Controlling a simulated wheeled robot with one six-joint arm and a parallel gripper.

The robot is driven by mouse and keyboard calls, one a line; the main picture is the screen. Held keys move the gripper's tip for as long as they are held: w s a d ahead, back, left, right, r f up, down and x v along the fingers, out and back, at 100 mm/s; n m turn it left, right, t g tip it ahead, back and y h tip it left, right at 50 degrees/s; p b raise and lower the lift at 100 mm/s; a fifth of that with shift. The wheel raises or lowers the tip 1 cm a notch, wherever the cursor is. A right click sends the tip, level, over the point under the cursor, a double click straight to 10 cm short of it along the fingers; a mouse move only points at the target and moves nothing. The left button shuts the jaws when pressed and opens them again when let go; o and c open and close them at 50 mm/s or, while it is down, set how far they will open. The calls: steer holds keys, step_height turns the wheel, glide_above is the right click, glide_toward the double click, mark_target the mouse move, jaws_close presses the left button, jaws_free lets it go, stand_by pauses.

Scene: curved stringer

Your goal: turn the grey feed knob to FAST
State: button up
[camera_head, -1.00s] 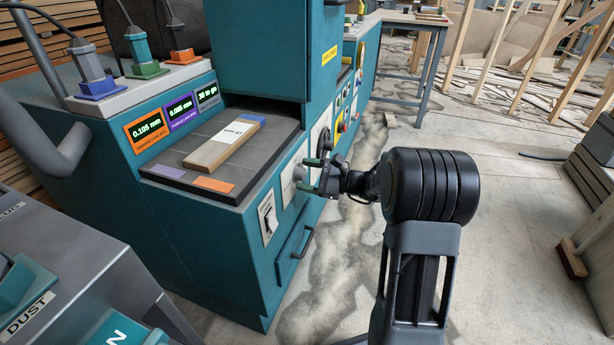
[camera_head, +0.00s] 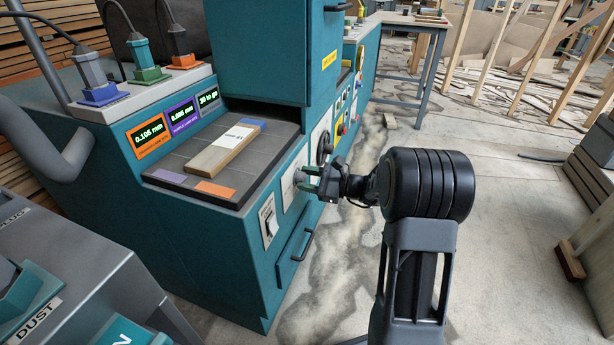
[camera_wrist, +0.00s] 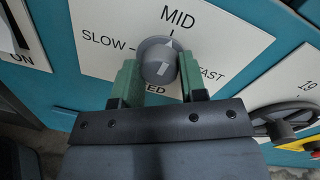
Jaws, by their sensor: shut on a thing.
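The grey feed knob (camera_wrist: 158,62) is on a white dial plate (camera_wrist: 100,20) on the front of the teal machine. The plate reads SLOW at left, MID at top and FAST at right; a word below is partly hidden by my gripper. The knob's pale mark appears to point up near MID, short of FAST. My gripper (camera_wrist: 158,74) is shut on the knob, one green finger on each side. In the head view, my gripper (camera_head: 309,180) reaches leftward to the panel, and the knob (camera_head: 298,176) shows only in part.
A black handwheel (camera_head: 323,147) is just beyond the knob; it also shows at the right of the wrist view (camera_wrist: 285,122). A switch (camera_head: 269,221) and a drawer handle (camera_head: 303,244) are nearby. A wooden board (camera_head: 226,150) lies on the machine bed.

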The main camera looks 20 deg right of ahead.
steer(key=m+p, duration=0.1)
steer(key=p, duration=0.1)
steer(key=m+p, duration=0.2)
steer(key=p, duration=0.1)
steer(key=shift+r+t, duration=0.3)
steer(key=shift+r, duration=0.05)
steer(key=m+p, duration=0.6)
steer(key=p, duration=0.1)
steer(key=shift+f, duration=0.1)
steer(key=m+p, duration=0.4)
steer(key=p, duration=0.1)
steer(key=shift+f+m+t, duration=0.1)
steer(key=shift+m+t, duration=0.3)
steer(key=shift+f+m+t+p, duration=0.15)
steer(key=shift+m+p, duration=0.5)
steer(key=shift+m, duration=0.35)
steer(key=shift+f+m+t+p, duration=0.15)
steer(key=shift+m+p, duration=0.5)
steer(key=shift+m, duration=0.35)
steer(key=shift+r, duration=0.1)
steer(key=o, duration=0.9)
steer(key=v, duration=1.3)
steer(key=shift+s+d, duration=0.2)
steer(key=shift+d, duration=0.1)
